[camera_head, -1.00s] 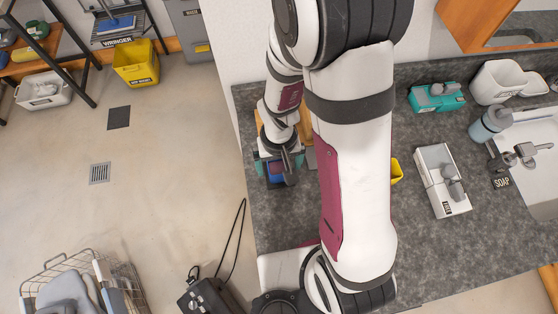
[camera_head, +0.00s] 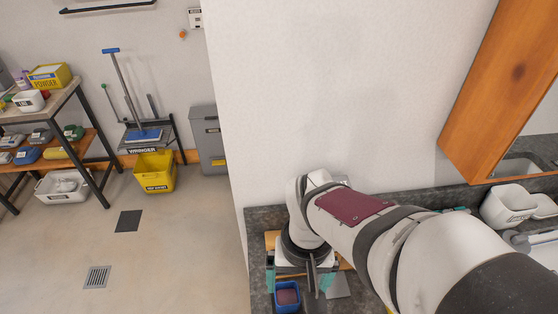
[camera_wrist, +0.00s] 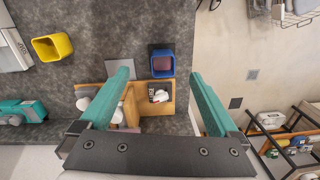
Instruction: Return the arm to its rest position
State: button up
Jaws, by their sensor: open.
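My gripper (camera_wrist: 160,76) is open, with its two teal fingers spread wide and nothing held between them. It points down over the dark counter. In the head view my gripper (camera_head: 299,282) is partly hidden by my own wrist. A small blue bin with a reddish-brown inside (camera_wrist: 163,64) stands below, between the fingertips in the wrist view, apart from them. It also shows at the bottom of the head view (camera_head: 287,309).
A wooden stand (camera_wrist: 168,106) holding a white labelled item is on the counter. A yellow bin (camera_wrist: 52,47) and a teal device (camera_wrist: 22,112) are to the left. A wall cabinet (camera_head: 500,85) hangs at right. A yellow bucket (camera_head: 155,172) and shelf are on the floor at left.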

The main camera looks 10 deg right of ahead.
jog(key=s+r+m+y, duration=0.1)
jog(key=s+r+m, duration=0.3)
jog(key=s, duration=0.5)
jog(key=shift+s, duration=0.3)
dwell(0.3)
